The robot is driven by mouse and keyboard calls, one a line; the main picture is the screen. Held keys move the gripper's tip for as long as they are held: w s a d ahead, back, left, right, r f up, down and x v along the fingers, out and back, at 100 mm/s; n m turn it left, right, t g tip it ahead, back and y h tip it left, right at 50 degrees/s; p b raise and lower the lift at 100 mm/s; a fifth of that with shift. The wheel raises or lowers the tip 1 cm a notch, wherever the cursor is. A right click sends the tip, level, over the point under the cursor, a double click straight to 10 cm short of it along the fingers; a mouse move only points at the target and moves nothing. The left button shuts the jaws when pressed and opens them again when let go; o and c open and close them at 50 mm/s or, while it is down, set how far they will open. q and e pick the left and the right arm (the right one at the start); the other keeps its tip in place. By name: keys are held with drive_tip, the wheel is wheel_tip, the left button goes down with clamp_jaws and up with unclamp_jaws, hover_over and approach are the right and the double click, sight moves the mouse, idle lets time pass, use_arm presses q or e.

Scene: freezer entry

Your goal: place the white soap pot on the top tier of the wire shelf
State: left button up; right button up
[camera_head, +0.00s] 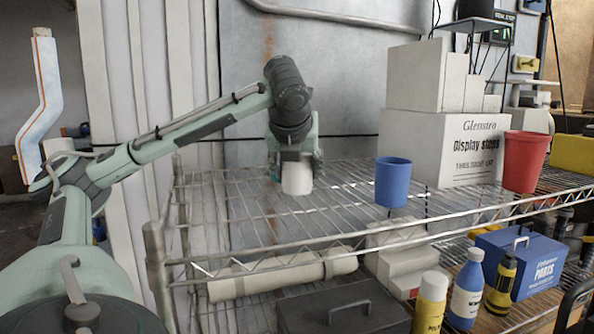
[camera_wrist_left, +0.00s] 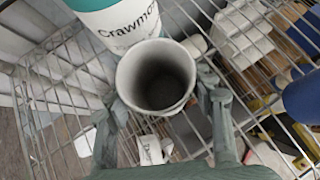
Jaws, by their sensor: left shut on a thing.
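The white soap pot (camera_head: 297,179) is a small open cup, upright or nearly so, at the left part of the wire shelf's top tier (camera_head: 235,222). My left gripper (camera_head: 296,162) reaches down from above and is shut on it. In the left wrist view the pot (camera_wrist_left: 155,80) is between the two fingers (camera_wrist_left: 162,98), its dark inside showing and the shelf wires below. I cannot tell whether its base touches the wires. My right gripper is not in view.
A white-and-teal container (camera_wrist_left: 118,22) marked "Crawmo" stands close beside the pot. A blue cup (camera_head: 393,182), a "Display steps" box (camera_head: 440,148) and a red cup (camera_head: 525,160) stand to the right. Bare wire lies between pot and blue cup. Bottles and boxes fill the lower tier.

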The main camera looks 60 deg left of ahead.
use_arm(q)
drive_tip(key=shift+f, duration=0.1)
drive_tip(key=shift+f, duration=0.1)
drive_tip(key=o, duration=1.2)
drive_tip(key=shift+o, duration=0.2)
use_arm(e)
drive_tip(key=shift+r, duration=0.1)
use_arm(q)
drive_tip(key=shift+s+d+r, duration=0.1)
drive_tip(key=shift+d+r, duration=0.05)
drive_tip(key=shift+r, duration=0.3)
drive_tip(key=p+v, duration=0.6)
drive_tip(key=v, duration=0.5)
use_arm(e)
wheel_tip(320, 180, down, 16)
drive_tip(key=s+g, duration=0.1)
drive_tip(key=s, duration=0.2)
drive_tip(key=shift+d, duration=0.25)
